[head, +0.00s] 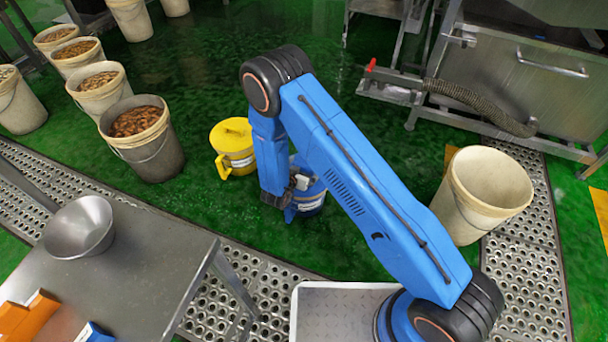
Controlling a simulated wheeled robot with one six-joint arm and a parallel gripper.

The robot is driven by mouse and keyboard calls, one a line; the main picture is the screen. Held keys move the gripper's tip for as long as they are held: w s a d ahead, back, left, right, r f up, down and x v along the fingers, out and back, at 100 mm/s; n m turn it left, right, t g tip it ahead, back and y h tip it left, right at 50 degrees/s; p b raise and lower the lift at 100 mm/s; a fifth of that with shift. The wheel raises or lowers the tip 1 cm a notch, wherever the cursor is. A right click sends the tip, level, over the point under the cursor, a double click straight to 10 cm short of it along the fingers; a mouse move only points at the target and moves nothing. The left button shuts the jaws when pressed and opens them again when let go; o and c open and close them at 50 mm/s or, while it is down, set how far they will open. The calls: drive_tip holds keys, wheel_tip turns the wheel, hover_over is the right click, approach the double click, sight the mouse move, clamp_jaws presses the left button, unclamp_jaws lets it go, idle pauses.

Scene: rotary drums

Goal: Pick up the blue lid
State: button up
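A blue lidded container (312,203) with a pale label stands on the green floor near the middle of the head view. Its blue lid (314,184) is on top, largely hidden behind my arm and gripper. My gripper (290,190) is at the left side of the lid, in front of it in the picture. Its fingers are small and partly covered by my arm, so I cannot tell whether they are open, shut or touching the lid.
A yellow lidded container (233,147) stands just left. Filled buckets (145,139) line the upper left, and an empty white bucket (480,194) stands at right. A steel table (130,260) with a metal bowl (78,227) is lower left.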

drive_tip(key=shift+x, duration=1.4)
drive_tip(key=c, duration=1.2)
